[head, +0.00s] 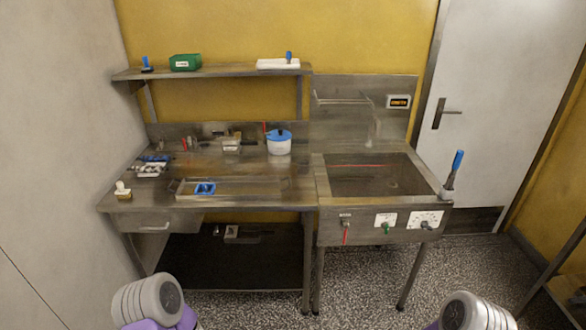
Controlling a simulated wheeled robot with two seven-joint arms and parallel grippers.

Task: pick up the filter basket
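I cannot tell for sure which item is the filter basket. A small grey metal box-like item (231,144) stands at the back of the steel worktable (225,166), left of a white pot with a blue lid (279,145). A blue item with an opening (205,188) sits in a long shallow steel tray (255,187) near the table's front. On the low shelf under the table lies another small pale grey item (232,232), too dark to make out. Only parts of my two arms show at the bottom edge; neither gripper is in view.
A steel sink unit (330,212) with red and green handles joins the table's right side. A blue-handled tool (454,174) stands at its right corner. An upper shelf (215,71) holds a green box (186,62). Speckled floor (270,290) lies clear in front.

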